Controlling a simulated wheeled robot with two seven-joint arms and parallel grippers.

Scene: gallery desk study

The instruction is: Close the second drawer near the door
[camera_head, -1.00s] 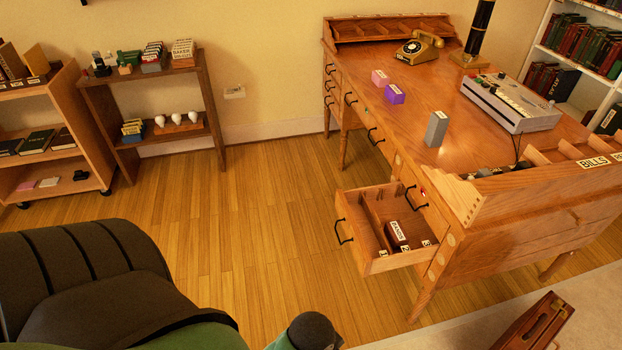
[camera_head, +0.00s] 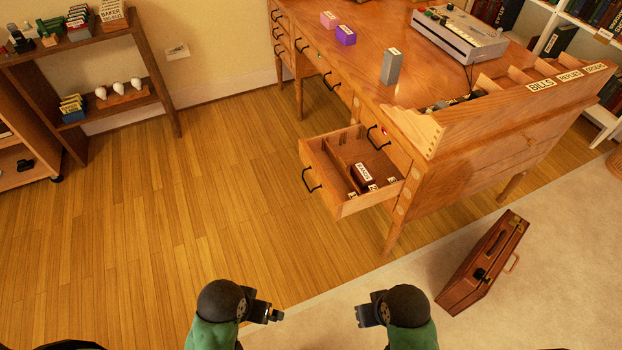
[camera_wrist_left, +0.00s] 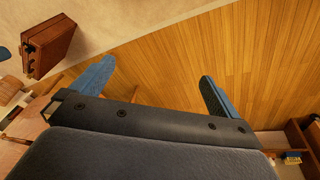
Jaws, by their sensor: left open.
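One drawer (camera_head: 345,208) of the wooden desk (camera_head: 440,185) is pulled out on the near left side. It has a dark handle on its front and holds a small dark red labelled box (camera_head: 361,177) between dividers. Another drawer just above it is shut. My left gripper (camera_head: 280,315) is at the bottom of the head view, in front of the desk and apart from the drawer. Its two blue fingers are spread and empty in the left wrist view (camera_wrist_left: 152,90). My right gripper (camera_head: 360,314) is level with it, also apart from the drawer; its fingers are unclear.
A brown case (camera_head: 484,262) stands on the pale rug (camera_head: 400,300) right of my right gripper. A dark shelf (camera_head: 160,88) stands by the back wall. The wooden floor (camera_head: 180,220) left of the drawer is clear.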

